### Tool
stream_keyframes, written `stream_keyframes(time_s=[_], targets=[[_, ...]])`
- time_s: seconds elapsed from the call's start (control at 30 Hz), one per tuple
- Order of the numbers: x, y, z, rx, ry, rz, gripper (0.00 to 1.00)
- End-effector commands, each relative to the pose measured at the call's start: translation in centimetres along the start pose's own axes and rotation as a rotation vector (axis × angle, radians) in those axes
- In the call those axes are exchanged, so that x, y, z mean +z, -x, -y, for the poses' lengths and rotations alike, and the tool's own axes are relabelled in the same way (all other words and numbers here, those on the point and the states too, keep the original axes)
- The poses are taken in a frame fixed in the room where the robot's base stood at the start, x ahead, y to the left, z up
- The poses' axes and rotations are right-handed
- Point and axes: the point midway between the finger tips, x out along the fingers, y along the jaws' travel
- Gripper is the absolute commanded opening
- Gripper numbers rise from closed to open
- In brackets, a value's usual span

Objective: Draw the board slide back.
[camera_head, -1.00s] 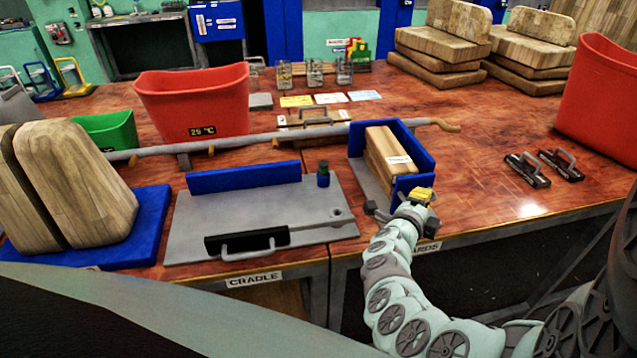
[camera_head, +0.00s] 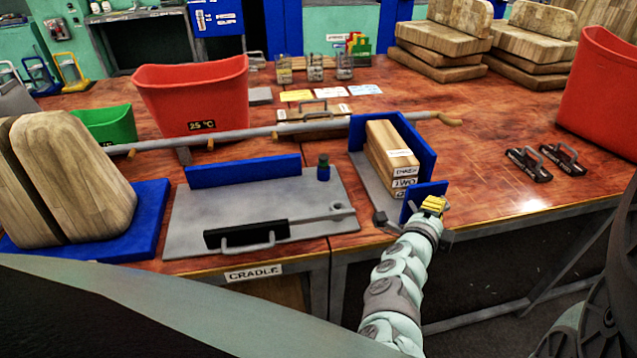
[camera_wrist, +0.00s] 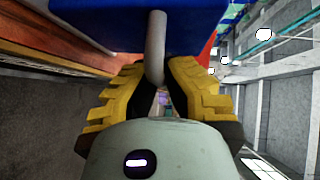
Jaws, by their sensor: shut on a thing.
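The board slide has a blue front plate (camera_head: 424,197), at the table's front edge in the head view. The plate stands apart from the front ends of a stack of wooden boards (camera_head: 384,155), whose labels show. The boards lie on a grey bed beside a blue side wall (camera_head: 412,143). My gripper (camera_head: 433,206) is in front of the plate. In the wrist view my gripper (camera_wrist: 160,95) has its yellow fingers shut on a grey bar handle (camera_wrist: 156,40) attached to the blue plate (camera_wrist: 95,12). The fingers hide part of the handle.
A grey cradle plate (camera_head: 265,210) with a blue fence and black-handled tool lies to the left. A long grey rod (camera_head: 240,135) runs behind. Two black handled pieces (camera_head: 530,163) lie right. The table between them and the slide is clear.

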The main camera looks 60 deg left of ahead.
Motion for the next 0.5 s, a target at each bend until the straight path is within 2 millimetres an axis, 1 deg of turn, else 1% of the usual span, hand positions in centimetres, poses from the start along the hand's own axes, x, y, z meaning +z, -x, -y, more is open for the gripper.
stream_keyframes(time_s=[0.03, 0.07, 0.33, 0.37, 0.5], targets=[[-0.05, 0.03, -0.12, 0.002, 0.0, -0.001, 0.0], [-0.06, 0.02, -0.11, 0.001, 0.0, -0.001, 0.11], [-0.04, 0.0, -0.05, 0.001, 0.0, -0.001, 0.39], [-0.04, 0.0, -0.05, 0.001, 0.0, -0.001, 0.41], [-0.05, -0.01, -0.03, 0.0, 0.0, -0.002, 0.41]])
